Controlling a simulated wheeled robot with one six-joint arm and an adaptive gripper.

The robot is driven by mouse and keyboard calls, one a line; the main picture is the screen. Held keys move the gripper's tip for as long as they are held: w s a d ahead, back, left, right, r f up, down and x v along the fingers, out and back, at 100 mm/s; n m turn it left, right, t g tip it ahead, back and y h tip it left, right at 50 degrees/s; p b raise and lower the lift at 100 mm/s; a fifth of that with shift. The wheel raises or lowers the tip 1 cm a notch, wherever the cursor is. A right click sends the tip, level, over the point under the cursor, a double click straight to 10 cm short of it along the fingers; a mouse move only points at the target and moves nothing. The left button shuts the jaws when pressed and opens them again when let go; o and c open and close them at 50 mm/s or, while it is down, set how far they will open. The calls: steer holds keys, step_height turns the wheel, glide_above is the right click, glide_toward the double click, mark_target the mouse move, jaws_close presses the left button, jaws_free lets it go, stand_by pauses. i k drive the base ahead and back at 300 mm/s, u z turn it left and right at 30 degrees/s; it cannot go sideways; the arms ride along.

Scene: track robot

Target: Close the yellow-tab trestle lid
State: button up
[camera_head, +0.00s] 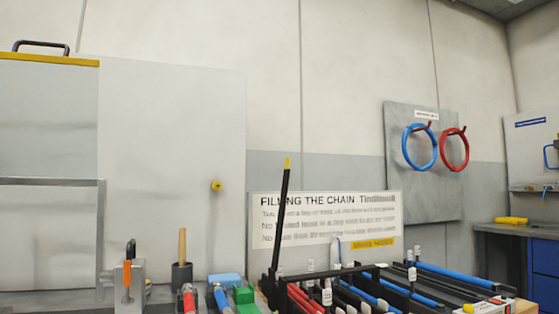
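The yellow-tab lid (282,220) is a thin black bar with a yellow tip. It stands raised, nearly upright and leaning slightly right at its top. Its lower end meets the left side of the black trestle frame (272,290) at the bottom centre. Red hoses (303,298) and blue hoses (455,277) lie along the frame between black bars. Other black bars across the hoses lie low, and some carry white labels (327,297). The front of the trestle is cut off by the picture's lower edge. My gripper is not in view.
A sign board (325,218) stands behind the trestle. Left of it are a green block (244,297), a wooden-handled tool (182,246) in a black holder and an orange-handled tool (127,275). Blue (419,165) and red (455,166) hose rings hang on a wall panel.

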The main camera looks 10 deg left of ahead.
mark_target(276, 253)
steer(key=k, duration=0.35)
steer(key=u, duration=0.85)
